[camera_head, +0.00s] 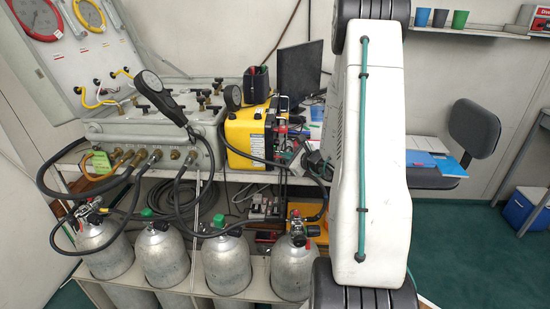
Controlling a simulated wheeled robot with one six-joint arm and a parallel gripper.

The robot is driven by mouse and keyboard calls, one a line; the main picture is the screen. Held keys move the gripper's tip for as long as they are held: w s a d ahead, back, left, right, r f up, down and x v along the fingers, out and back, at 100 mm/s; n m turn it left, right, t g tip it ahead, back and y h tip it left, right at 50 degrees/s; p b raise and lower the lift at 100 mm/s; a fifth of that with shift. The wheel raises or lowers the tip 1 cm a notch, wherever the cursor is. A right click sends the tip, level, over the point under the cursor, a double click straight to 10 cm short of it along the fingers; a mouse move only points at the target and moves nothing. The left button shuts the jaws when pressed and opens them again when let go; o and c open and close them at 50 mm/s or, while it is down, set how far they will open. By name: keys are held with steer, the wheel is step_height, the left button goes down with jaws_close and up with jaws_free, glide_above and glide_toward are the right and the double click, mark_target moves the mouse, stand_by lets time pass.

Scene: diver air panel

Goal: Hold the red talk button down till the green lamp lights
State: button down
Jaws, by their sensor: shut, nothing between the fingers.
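A yellow box (246,138) stands on the bench just left of my arm, with a dark cable looping across its front. Small red and dark parts (282,128) sit at its right side, too small to tell whether one is the talk button. I cannot make out a green lamp, lit or unlit. My white arm link (372,150) fills the middle right of the view and hides what lies behind it. My gripper cannot be made out, so its place relative to the button is not shown.
A grey valve panel (150,125) with hoses and a black gauge (158,90) stands left on the bench. Several grey cylinders (165,258) stand below. A dark monitor (299,72) and pen cup (256,82) are behind the box.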

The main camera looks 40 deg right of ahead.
steer(key=shift+s+d, duration=0.3)
steer(key=shift+s+d, duration=0.8)
steer(key=shift+s, duration=0.2)
steer(key=shift+s+d, duration=0.8)
steer(key=shift+s, duration=0.15)
